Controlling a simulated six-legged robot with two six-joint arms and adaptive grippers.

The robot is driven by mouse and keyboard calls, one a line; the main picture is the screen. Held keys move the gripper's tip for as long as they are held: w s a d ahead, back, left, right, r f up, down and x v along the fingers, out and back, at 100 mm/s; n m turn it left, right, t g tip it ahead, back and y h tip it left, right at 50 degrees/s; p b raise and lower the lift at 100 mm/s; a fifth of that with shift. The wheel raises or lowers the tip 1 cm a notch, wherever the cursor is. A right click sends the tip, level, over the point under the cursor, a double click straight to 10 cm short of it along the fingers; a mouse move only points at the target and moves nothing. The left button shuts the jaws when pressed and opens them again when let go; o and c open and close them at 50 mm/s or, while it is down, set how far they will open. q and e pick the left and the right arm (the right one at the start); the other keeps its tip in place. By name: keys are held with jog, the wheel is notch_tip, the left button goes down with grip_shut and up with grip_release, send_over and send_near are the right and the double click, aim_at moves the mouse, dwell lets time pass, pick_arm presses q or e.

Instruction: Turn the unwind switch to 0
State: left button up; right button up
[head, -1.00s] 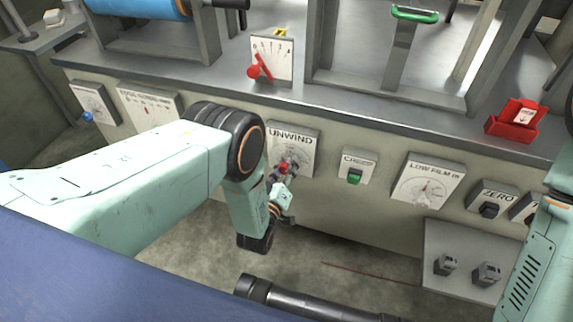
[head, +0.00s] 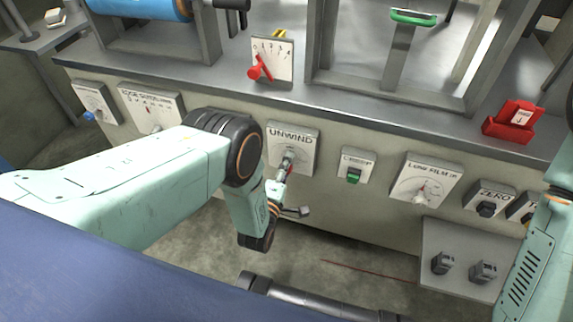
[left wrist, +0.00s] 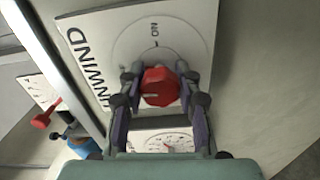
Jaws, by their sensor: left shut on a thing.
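The unwind switch is a red knob (left wrist: 159,86) on a white panel (head: 305,138) lettered UNWIND, on the front of the machine. The panel also shows in the left wrist view (left wrist: 103,32), with a thin dial circle and ON lettering beside the knob. A small pale mark shows on the knob's left side in that view. My left gripper (head: 287,163) is at the panel, its two fingers closed on opposite sides of the knob, which is mostly hidden in the head view. My right gripper is out of view; only part of that arm shows at the right edge.
A red lever (head: 258,70) on a scale stands above the panel. A red box (head: 511,122) sits on the ledge. Open floor lies below.

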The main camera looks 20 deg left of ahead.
pick_arm(q)
jog(key=shift+a+f+n, duration=0.1)
jog(key=shift+n, duration=0.6)
jog(key=o, duration=1.2)
jog(key=s, duration=1.2)
jog(key=shift+a, duration=0.15)
jog(key=w, duration=1.2)
jog(key=shift+d, duration=0.2)
